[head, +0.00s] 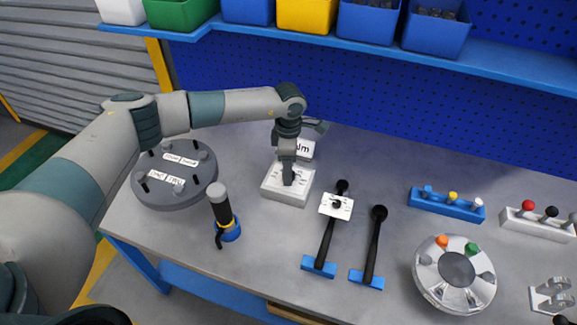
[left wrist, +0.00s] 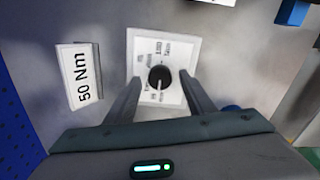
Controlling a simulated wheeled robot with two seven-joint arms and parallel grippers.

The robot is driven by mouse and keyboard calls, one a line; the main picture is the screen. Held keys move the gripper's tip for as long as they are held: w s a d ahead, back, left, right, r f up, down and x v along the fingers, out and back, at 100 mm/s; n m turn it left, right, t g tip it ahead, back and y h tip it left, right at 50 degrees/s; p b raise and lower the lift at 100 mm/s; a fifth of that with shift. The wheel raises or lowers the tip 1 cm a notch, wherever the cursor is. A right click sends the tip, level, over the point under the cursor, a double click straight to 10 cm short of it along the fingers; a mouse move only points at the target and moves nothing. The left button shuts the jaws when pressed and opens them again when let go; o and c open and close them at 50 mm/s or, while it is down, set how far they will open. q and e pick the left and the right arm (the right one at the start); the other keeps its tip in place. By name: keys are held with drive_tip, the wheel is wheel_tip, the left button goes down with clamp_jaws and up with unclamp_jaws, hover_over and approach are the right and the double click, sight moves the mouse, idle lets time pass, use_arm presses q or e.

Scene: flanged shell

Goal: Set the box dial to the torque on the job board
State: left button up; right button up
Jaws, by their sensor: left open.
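The dial box (head: 287,192) is a low white box on the bench. Its round black dial (left wrist: 159,77) shows in the left wrist view, ringed by small printed marks too blurred to read; I cannot tell its setting. A white sign (left wrist: 79,76) beside the box reads "50 Nm"; in the head view it is partly hidden behind my gripper. My left gripper (head: 288,180) points down over the box. In the left wrist view its open fingers (left wrist: 160,92) stand either side of the dial, with no clear contact. My right gripper is not in view.
A grey flanged shell (head: 172,196) with labels lies at the left. A grey-handled tool in a blue holder (head: 228,231) stands near the box. Two black wrenches (head: 375,245), one with a white tag, lie right of it. A silver round part (head: 425,275) is farther right.

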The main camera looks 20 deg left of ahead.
use_arm(q)
drive_tip(key=shift+f, duration=0.45)
drive_tip(key=c, duration=1.1)
drive_tip(key=shift+o, duration=0.2)
